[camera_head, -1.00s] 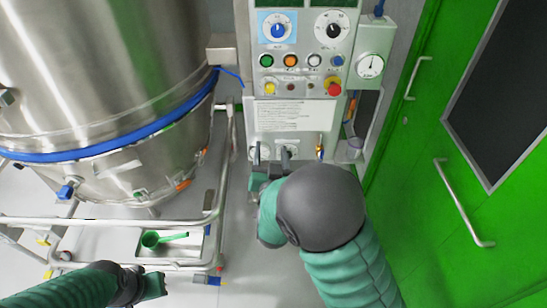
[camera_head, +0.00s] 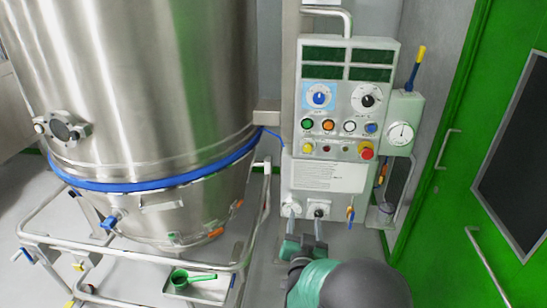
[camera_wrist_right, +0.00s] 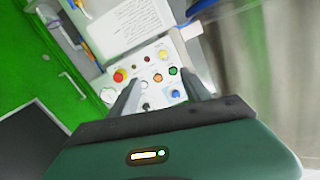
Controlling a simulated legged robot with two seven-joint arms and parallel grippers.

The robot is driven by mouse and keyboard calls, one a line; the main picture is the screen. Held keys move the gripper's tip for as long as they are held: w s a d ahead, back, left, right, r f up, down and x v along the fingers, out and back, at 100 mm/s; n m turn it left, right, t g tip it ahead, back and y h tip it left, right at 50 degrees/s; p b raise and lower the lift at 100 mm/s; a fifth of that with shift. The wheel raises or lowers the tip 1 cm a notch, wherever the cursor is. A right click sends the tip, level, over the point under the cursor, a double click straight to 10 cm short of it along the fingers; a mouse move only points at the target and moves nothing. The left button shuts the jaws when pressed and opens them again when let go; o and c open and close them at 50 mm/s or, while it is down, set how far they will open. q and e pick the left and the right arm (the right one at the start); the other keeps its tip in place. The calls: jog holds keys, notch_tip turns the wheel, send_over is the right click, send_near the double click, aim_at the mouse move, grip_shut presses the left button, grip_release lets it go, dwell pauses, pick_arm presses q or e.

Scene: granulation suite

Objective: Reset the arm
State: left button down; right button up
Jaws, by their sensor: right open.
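My right arm comes in at the bottom of the head view, with a green sleeve and a dark grey joint. Its gripper (camera_head: 305,224) is low in front of the control panel (camera_head: 345,88), below the white label sheet. In the right wrist view the two grey fingers (camera_wrist_right: 163,88) are spread apart with nothing between them, and the panel's buttons and dials show beyond them. Whether the fingertips touch the panel cannot be told. My left arm and gripper are not in view.
A large steel vessel (camera_head: 140,80) with a blue band stands on a tubular frame at the left. A green scoop (camera_head: 181,279) lies in a tray (camera_head: 221,287) under it. A green door (camera_head: 450,210) with a steel handle is at the right. A gauge (camera_head: 400,133) sits beside the panel.

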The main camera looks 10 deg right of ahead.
jog(key=s+f+n+g+y, duration=0.1)
jog(key=s+f+g, duration=0.3)
jog(key=s, duration=0.5)
jog(key=s+d+f+n+g+y, duration=0.1)
jog(key=s+f+g, duration=0.3)
jog(key=s, duration=0.5)
jog(key=s+d+f+n+g+y, duration=0.1)
jog(key=s+f+n+g+y, duration=0.1)
jog(key=s+g, duration=0.4)
jog(key=s+f+n, duration=0.1)
jog(key=s+f, duration=0.1)
jog(key=s, duration=0.2)
jog(key=shift+d+n, duration=0.25)
jog(key=shift+n, duration=0.05)
jog(key=shift+s, duration=0.1)
